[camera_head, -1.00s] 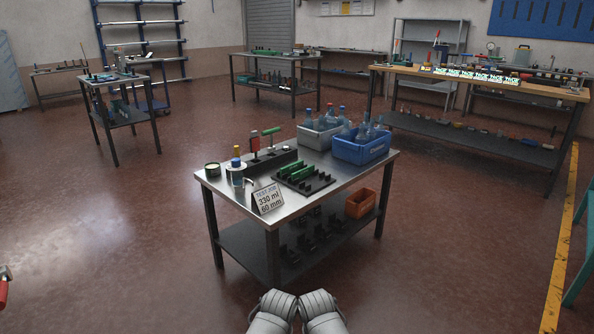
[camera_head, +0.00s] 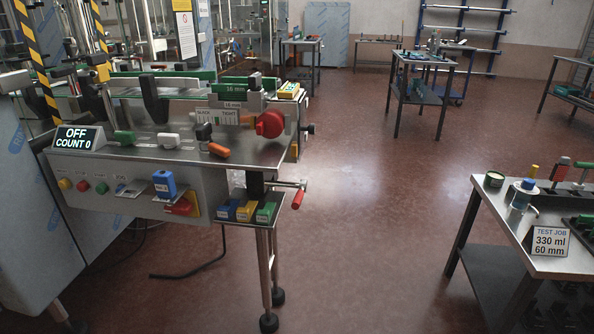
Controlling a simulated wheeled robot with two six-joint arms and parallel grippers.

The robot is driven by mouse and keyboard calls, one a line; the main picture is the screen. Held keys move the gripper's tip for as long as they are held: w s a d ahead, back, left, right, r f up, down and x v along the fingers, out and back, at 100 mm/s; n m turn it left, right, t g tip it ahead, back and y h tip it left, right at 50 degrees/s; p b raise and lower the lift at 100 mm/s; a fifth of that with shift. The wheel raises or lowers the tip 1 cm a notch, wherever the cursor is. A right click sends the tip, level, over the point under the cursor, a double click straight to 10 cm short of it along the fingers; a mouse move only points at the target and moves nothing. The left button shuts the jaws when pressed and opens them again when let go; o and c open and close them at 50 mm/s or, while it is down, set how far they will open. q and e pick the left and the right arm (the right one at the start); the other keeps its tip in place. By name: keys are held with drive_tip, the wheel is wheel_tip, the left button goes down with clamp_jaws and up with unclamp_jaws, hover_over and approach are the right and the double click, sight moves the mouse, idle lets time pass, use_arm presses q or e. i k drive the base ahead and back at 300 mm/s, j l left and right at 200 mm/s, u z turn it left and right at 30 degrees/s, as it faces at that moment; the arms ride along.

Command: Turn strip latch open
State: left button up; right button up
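A machine bench (camera_head: 150,200) with a steel top fills the left side of the view. No part of it is labelled as the strip latch, and I cannot tell which part that is. Possible turning parts are a red round knob (camera_head: 269,124) at the right end, an orange handle (camera_head: 219,151) on the top, and a red-handled crank (camera_head: 298,198) below the right edge. A black-and-white scale strip marked SLACK and TIGHT (camera_head: 224,117) sits left of the red knob. Neither gripper is in view.
A display (camera_head: 78,138) reads OFF, COUNT 0. Coloured blocks (camera_head: 241,212) sit on a low ledge at the bench's front. A steel table (camera_head: 500,215) with a TEST JOB sign (camera_head: 550,241) stands at right. Open floor (camera_head: 380,220) lies between. A black cable (camera_head: 190,272) trails below the bench.

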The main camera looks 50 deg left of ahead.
sight(255, 80)
drive_tip(key=u, duration=2.75)
